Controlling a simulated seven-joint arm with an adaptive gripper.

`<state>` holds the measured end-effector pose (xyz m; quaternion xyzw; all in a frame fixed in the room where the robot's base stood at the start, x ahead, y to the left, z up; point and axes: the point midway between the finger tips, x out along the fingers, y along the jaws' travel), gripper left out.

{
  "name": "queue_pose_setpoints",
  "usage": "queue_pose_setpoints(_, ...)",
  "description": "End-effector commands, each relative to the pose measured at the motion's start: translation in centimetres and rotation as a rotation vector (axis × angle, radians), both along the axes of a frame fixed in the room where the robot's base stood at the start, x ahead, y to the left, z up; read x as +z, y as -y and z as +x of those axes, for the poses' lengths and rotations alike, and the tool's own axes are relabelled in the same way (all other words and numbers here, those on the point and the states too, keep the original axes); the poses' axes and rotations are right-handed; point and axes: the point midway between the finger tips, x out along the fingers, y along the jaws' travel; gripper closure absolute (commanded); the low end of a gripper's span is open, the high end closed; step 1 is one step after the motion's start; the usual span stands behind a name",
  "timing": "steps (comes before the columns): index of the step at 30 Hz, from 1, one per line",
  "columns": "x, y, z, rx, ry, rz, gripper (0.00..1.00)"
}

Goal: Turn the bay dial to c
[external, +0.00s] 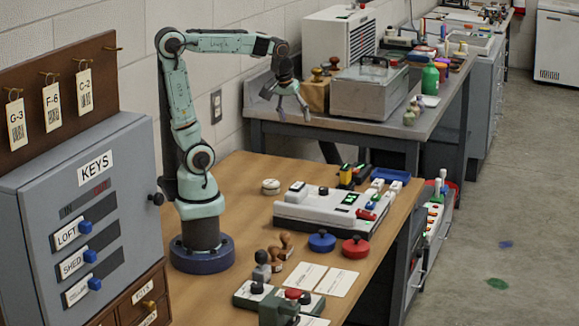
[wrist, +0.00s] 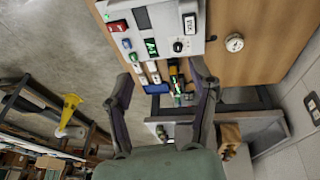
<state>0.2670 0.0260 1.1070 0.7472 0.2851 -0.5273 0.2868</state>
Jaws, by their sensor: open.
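The white console (external: 330,212) stands on the wooden desk; it also shows at the top of the wrist view (wrist: 165,10). A black knob on a white face (wrist: 178,46), which looks like the bay dial, sits on it beside a green lit display (wrist: 151,47). In the external view a small black knob (external: 323,191) shows left of the display. The dial's letters are too small to read. My gripper (external: 286,108) is open and empty, well above the desk and apart from the console. Its two fingers (wrist: 164,84) are spread in the wrist view.
A round cream object (external: 270,186) lies left of the console. Blue (external: 322,241) and red (external: 356,247) round pieces lie in front of it, with stamps (external: 285,245) and cards (external: 306,275) nearer. A grey bench (external: 275,112) with a clear-sided case (external: 369,92) stands behind.

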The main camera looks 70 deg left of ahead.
Motion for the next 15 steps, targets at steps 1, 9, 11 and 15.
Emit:
queue_pose_setpoints(1, 0.1, -0.5, 2.4, 0.071, 0.012, -0.014, 0.42)
queue_pose_setpoints(9, -4.8, -6.4, 15.2, 0.471, 0.026, -0.122, 0.42)
queue_pose_setpoints(11, -7.6, -8.3, 17.0, 0.534, 0.001, -0.144, 0.42)
queue_pose_setpoints(15, -14.4, -12.0, 18.3, 0.629, -0.092, -0.187, 0.42)
